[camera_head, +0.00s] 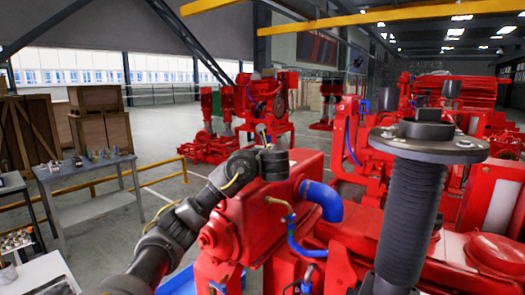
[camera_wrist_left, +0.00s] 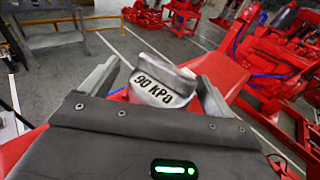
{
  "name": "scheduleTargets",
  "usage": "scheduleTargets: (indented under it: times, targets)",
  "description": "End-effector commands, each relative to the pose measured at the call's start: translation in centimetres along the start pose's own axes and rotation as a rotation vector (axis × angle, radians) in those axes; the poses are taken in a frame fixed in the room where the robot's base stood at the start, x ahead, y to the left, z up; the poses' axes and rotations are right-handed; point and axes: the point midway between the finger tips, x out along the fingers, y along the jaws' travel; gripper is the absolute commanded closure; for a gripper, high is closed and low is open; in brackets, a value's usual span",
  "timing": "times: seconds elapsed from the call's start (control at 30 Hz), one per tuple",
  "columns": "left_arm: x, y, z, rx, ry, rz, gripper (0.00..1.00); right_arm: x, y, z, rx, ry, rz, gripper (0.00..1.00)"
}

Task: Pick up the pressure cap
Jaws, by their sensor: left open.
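The pressure cap (camera_wrist_left: 163,84) is silver with a raised ridge and the marking "90 kPa". It is in the middle of the left wrist view, on red machinery. My left gripper (camera_wrist_left: 159,76) is open, with one finger on each side of the cap; I cannot tell whether either finger touches it. In the head view my left arm comes in from the lower left, and my left gripper (camera_head: 262,150) is at the top of the red tank (camera_head: 285,195). The cap cannot be made out clearly there. My right gripper is not in view.
A blue hose (camera_head: 324,199) bends beside the tank. A tall dark ribbed pipe (camera_head: 408,215) with a flange stands at the right. A grey table (camera_head: 92,203) with small parts and wooden crates (camera_head: 100,133) are at the left. A yellow rail (camera_head: 160,172) runs behind.

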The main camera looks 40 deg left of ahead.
Motion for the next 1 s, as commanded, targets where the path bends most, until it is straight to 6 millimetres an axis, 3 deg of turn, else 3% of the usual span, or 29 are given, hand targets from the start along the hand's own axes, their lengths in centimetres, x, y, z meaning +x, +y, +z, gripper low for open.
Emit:
scheduleTargets:
  times: [0.27,0.77,1.0]
  targets:
    - [0.20,-0.06,-0.07,-0.001,0.000,-0.001,0.14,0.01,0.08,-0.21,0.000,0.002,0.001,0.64]
    - [0.18,-0.03,-0.04,-0.001,0.000,-0.001,0.79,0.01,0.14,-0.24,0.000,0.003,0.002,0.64]
    - [0.15,-0.05,0.16,-0.001,0.000,-0.001,0.79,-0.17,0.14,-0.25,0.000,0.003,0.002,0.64]
